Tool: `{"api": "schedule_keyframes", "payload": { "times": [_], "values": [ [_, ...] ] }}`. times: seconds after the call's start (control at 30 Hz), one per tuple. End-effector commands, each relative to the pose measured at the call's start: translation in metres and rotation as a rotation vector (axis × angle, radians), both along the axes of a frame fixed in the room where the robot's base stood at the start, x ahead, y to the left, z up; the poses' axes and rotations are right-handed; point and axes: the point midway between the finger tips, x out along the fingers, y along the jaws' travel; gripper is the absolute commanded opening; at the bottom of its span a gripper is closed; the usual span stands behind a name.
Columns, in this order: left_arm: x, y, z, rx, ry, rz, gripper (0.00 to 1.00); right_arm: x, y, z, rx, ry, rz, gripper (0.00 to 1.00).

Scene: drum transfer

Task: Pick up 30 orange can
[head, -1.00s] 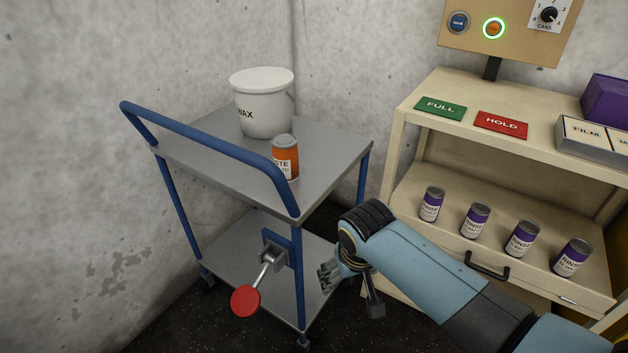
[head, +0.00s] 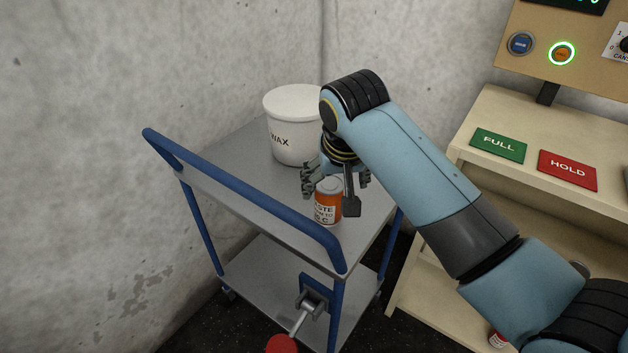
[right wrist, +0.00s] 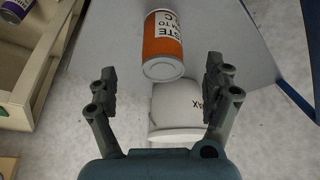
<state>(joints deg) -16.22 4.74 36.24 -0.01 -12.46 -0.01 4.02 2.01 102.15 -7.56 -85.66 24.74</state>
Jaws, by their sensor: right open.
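The orange can (head: 327,206) stands upright on the top shelf of the grey trolley (head: 232,178), near its blue handle. It has a white label and a grey lid. My right gripper (head: 338,192) is above and around the can's top in the head view, with its fingers pointing down. In the right wrist view the orange can (right wrist: 163,46) lies between and beyond the open, empty fingers (right wrist: 160,90), and no finger visibly touches it. My left gripper is out of view.
A white wax bucket (head: 292,125) stands behind the can on the trolley, close to my right gripper. The blue handle (head: 245,199) runs along the front edge. A beige shelf with a green FULL card (head: 498,145) and a red HOLD card (head: 567,170) stands at right.

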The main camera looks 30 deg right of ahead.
Motion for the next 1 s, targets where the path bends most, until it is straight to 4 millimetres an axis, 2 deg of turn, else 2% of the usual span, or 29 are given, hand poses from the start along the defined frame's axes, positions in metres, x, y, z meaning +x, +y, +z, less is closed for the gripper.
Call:
{"api": "schedule_keyframes", "payload": {
  "times": [0.07, 0.17, 0.3, 0.4, 0.5, 0.63, 0.8, 1.0],
  "values": [
    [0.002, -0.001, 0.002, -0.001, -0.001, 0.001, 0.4, 0.002, 0.0, 0.002, 0.001, -0.002, -0.004, 0.84],
    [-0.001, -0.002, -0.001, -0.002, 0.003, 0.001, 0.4, 0.007, -0.003, -0.01, 0.0, 0.0, -0.005, 0.84],
    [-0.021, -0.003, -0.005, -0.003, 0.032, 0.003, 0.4, 0.016, -0.007, -0.032, 0.0, -0.001, -0.005, 0.84],
    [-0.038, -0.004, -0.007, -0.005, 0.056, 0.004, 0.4, 0.019, -0.009, -0.042, 0.001, -0.003, -0.005, 0.84],
    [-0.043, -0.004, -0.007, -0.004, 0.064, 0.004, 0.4, 0.022, -0.01, -0.048, 0.001, -0.003, -0.005, 0.84],
    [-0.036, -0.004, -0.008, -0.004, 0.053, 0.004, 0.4, 0.032, -0.015, -0.063, 0.0, -0.001, -0.005, 0.84],
    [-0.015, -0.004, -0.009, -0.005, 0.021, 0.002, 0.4, 0.041, -0.02, -0.085, 0.001, 0.0, -0.005, 0.84],
    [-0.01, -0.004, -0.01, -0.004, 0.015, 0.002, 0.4, 0.044, -0.021, -0.091, 0.001, -0.004, -0.004, 0.84]
  ]
}}
